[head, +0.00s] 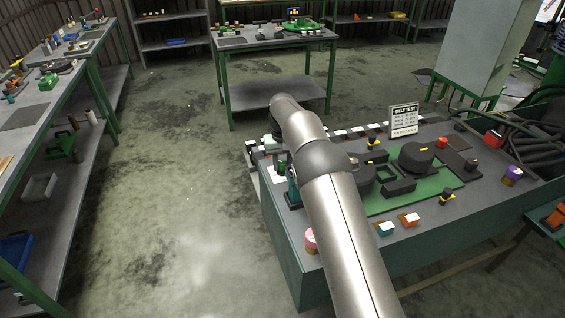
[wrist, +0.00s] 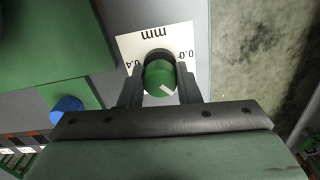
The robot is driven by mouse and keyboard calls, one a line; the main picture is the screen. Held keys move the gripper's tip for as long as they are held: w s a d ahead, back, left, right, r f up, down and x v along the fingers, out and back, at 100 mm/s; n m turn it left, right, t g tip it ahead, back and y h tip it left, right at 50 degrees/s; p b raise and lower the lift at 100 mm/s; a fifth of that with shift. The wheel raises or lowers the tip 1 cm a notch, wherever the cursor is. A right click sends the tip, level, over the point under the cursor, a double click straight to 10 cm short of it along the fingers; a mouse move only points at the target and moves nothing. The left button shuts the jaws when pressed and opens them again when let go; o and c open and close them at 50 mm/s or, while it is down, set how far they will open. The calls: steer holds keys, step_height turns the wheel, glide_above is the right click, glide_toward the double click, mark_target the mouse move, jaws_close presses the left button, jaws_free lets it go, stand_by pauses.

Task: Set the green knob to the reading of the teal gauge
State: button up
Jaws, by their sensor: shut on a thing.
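The green knob (wrist: 158,76) sits on a white card (wrist: 128,45) marked "mm", "0.0" and "0.4" in the wrist view. Its white pointer line slants toward the lower right of that picture. My gripper (wrist: 161,66) has one finger on each side of the knob and is shut on it. In the head view the green knob (head: 282,167) shows at the left end of the bench, partly behind my arm. A teal upright piece (head: 292,191) stands close by; I cannot tell if it is the teal gauge, and no reading is legible.
The bench (head: 284,237) carries a green plate with black parts (head: 417,158), a "BELT TEST" sign (head: 404,120), a teal button (head: 386,229), an orange button (head: 410,219) and a pink knob (head: 311,240). A blue knob (wrist: 68,109) is near my gripper. The floor to the left is clear.

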steer(key=m, duration=0.4)
steer(key=shift+r+m, duration=0.15)
steer(key=shift+m, duration=0.15)
steer(key=m, duration=0.4)
steer(key=shift+m, duration=0.3)
steer(key=m, duration=0.4)
steer(key=shift+w+m+p, duration=0.1)
steer(key=shift+m+p, duration=0.2)
steer(key=shift+m, duration=1.9)
steer(key=o, duration=1)
